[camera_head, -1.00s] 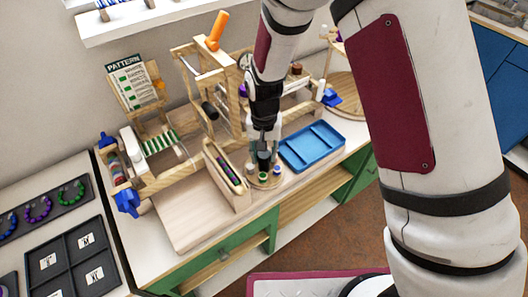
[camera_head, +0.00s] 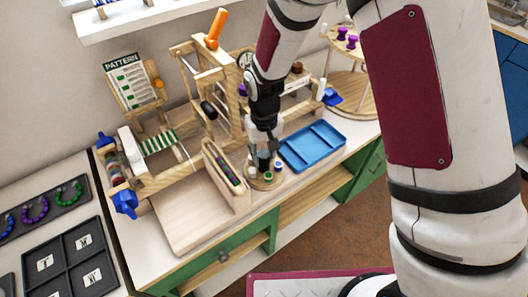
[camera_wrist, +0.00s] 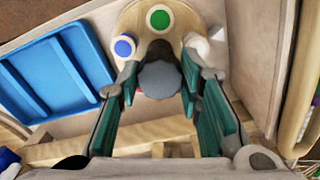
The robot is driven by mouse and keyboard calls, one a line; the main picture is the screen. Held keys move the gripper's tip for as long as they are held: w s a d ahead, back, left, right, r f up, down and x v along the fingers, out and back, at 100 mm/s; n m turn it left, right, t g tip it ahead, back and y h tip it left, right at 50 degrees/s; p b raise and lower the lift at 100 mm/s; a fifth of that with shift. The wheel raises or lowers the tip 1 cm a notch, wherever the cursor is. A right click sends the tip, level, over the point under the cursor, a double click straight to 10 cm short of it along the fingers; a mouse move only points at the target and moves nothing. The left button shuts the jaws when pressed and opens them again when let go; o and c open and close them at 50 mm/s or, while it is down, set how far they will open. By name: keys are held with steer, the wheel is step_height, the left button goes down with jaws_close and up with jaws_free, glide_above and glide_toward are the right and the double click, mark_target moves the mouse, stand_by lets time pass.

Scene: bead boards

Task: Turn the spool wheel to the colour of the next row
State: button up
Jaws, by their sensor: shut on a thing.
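The spool wheel (camera_wrist: 141,33) is a pale wooden disc at the top of the wrist view; it also shows low in the middle of the head view (camera_head: 256,184). A green spool (camera_wrist: 158,20), a blue spool (camera_wrist: 123,47) and a white spool (camera_wrist: 217,34) stand on it. A bit of red shows beside the grey scalloped knob (camera_wrist: 160,78) and is mostly hidden. My gripper (camera_wrist: 160,88) is over the wheel, shut on the knob.
A blue tray (camera_head: 315,146) lies just right of the wheel. A wooden loom frame (camera_head: 207,75) stands behind, with a wooden holder (camera_head: 222,167) close on the left. A round wooden stand (camera_head: 360,92) with purple spools is at the back right.

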steer(key=o, duration=1.2)
steer(key=shift+c, duration=0.2)
step_height(320, 180, up, 12)
